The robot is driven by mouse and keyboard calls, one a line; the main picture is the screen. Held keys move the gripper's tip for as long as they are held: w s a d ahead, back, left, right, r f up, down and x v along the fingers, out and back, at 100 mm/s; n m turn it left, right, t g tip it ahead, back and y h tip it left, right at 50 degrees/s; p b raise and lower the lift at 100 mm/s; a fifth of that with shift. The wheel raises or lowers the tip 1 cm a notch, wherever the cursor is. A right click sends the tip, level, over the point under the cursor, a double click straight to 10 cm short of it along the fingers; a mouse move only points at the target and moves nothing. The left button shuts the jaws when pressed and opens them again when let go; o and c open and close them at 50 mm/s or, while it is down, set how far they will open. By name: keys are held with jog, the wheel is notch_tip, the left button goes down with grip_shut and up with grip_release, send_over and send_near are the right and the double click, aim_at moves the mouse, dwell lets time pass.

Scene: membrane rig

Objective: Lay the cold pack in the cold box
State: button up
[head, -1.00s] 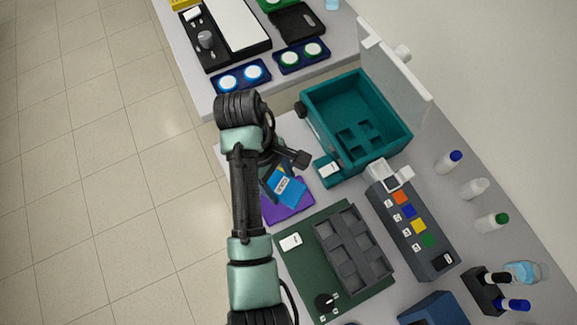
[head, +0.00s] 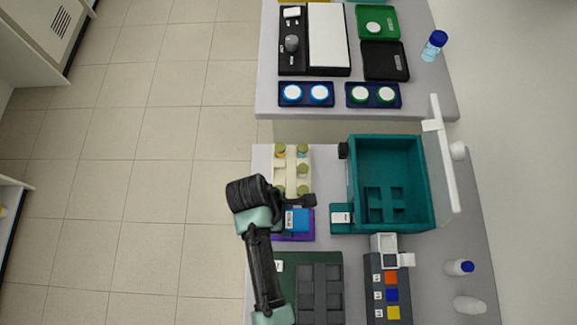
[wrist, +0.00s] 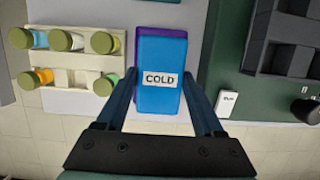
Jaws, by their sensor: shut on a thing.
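The cold pack (wrist: 161,88) is a blue block with a white "COLD" label. In the wrist view it stands between the fingers of my gripper (wrist: 161,80), which is shut on it. In the head view the cold pack (head: 297,220) shows beside my gripper (head: 300,204), partly hidden by it. A purple pad (head: 307,238) lies beneath or just behind the pack; I cannot tell whether they touch. The cold box (head: 430,185) is a teal open-topped box to the right, with square recesses in its floor. Its pale lid (head: 441,150) stands open on the right side.
A cream rack (wrist: 75,75) with several capped vials stands close beside the pack. A dark green board with a grey tray (head: 320,290) and a button panel (head: 376,268) lie nearer. Bottles (head: 459,267) stand at right. A gap separates the far table (head: 350,115).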

aim_at(287, 222)
jog(key=shift+f, duration=2.35)
jog(key=shift+f, duration=0.15)
jog(key=o, duration=1.5)
